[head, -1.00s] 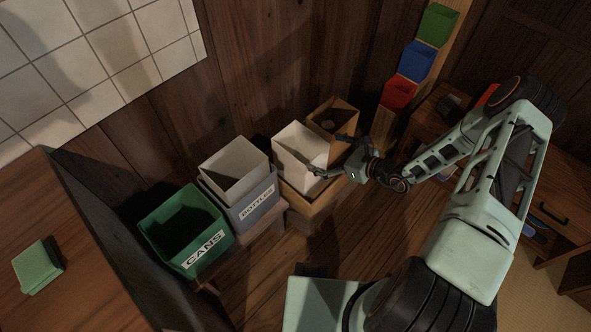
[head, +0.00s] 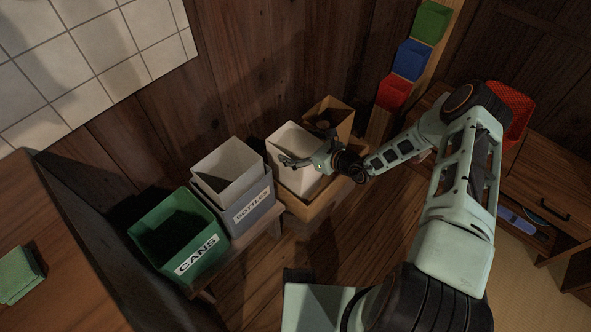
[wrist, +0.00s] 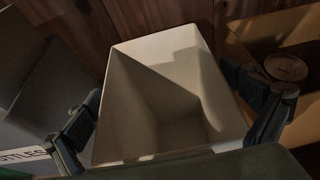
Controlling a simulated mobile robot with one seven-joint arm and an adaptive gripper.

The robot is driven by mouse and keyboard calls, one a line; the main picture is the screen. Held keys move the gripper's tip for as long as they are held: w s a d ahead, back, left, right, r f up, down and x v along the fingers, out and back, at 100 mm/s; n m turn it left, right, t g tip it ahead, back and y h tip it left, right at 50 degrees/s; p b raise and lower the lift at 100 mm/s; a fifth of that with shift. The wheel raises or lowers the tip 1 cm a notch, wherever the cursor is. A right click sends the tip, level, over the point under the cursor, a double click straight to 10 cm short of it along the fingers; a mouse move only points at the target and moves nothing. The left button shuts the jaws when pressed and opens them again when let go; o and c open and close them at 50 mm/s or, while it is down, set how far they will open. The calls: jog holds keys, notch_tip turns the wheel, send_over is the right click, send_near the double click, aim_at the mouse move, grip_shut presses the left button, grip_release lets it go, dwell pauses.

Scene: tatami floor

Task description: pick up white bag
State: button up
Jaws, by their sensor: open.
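A white open-topped bag (head: 289,141), box-like in shape, stands in a brown wooden crate (head: 296,206) by the wall in the head view. My gripper (head: 291,161) is open over the bag and hides part of its top. In the wrist view, the empty white bag (wrist: 137,121) fills the middle, with its inside walls and bottom showing. My gripper's fingers (wrist: 172,128) are spread, one on the left and one on the right of the bag's opening. Whether they touch the bag, I cannot tell.
Left of the bag stand a grey BOTTLES bin (head: 258,203) with another pale container (head: 229,165) in it, and a green CANS bin (head: 185,254). A brown open box (head: 341,116) stands close on the right. Red, blue and green bins (head: 413,60) climb the wall.

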jog(key=shift+w+a+f, duration=0.15)
jog(key=shift+w+a, duration=0.05)
jog(key=shift+a, duration=0.05)
jog(key=c, duration=1)
jog(key=shift+r, duration=0.2)
jog(key=shift+c, duration=0.2)
